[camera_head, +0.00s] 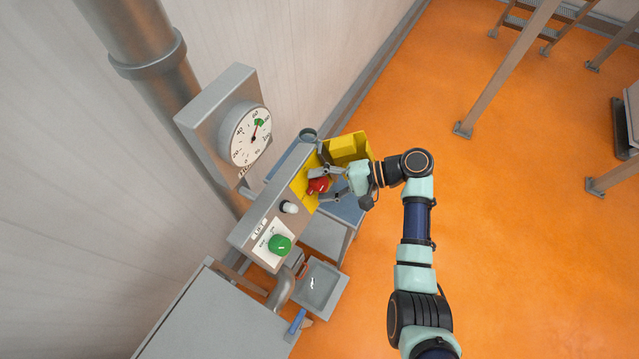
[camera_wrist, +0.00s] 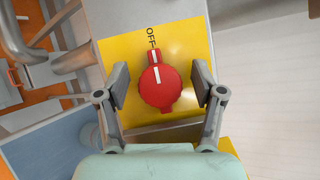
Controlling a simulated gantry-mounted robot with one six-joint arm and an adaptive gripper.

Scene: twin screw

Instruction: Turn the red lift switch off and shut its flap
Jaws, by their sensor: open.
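The red lift switch (camera_head: 318,185) sits on the yellow plate of the grey control box. In the wrist view the red switch (camera_wrist: 164,90) has a white mark that points toward the printed word OFF. The yellow flap (camera_head: 349,147) stands open at the far end of the box; a bit of yellow at the lower right of the wrist view may be part of it. My gripper (camera_wrist: 161,83) is open, with one finger on each side of the switch and visible gaps to it. In the head view my gripper (camera_head: 325,174) reaches the switch from the right.
The box also carries a green knob (camera_head: 280,245) and a pale button (camera_head: 289,207). A round gauge (camera_head: 250,135) is mounted behind, beside a thick grey pipe (camera_head: 150,60). A grey tray (camera_head: 320,285) is below the box.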

